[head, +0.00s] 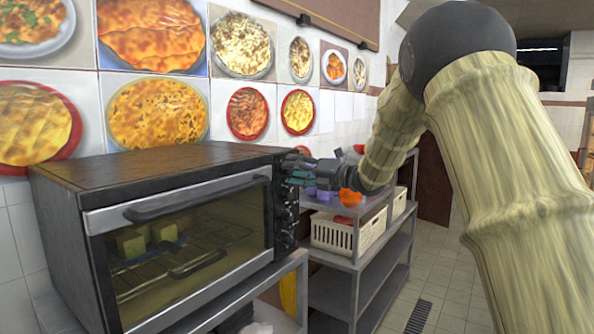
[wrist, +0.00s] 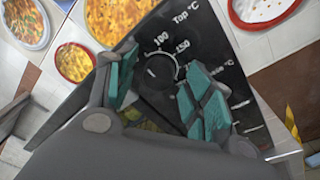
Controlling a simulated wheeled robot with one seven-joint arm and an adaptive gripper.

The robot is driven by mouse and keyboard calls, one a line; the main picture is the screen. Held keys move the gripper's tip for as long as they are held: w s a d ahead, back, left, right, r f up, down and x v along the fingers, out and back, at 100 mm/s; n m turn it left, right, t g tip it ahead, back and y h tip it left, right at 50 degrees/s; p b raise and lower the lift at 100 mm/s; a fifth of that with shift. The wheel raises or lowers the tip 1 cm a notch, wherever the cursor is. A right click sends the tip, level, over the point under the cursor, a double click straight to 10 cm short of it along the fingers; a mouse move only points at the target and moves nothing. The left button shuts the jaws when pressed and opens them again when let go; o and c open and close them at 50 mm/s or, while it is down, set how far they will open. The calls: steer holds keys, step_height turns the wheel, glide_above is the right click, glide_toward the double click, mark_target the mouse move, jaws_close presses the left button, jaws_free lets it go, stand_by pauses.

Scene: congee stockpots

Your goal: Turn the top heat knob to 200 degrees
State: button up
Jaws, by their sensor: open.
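The dark oven (head: 140,166) stands at the left with its glass door shut. Its black control panel (head: 285,205) is on the right of its front. In the wrist view, the top heat knob (wrist: 160,70) is a dark round dial under the label "Top °C". The marks 100 and 150 show beside it; the higher marks are hidden. My gripper (wrist: 163,72) is open, its teal fingers on either side of the knob in the picture; I cannot tell whether they touch it. In the head view, my gripper (head: 304,172) is at the panel's upper part.
Two pale food blocks (head: 132,243) are on a rack inside the oven. A grey metal shelf (head: 345,262) with cream baskets (head: 334,232) and an orange item (head: 349,197) stands to the right. Food pictures (head: 155,112) cover the wall behind. The tiled floor at the right is open.

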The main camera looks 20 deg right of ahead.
steer(key=c, duration=1)
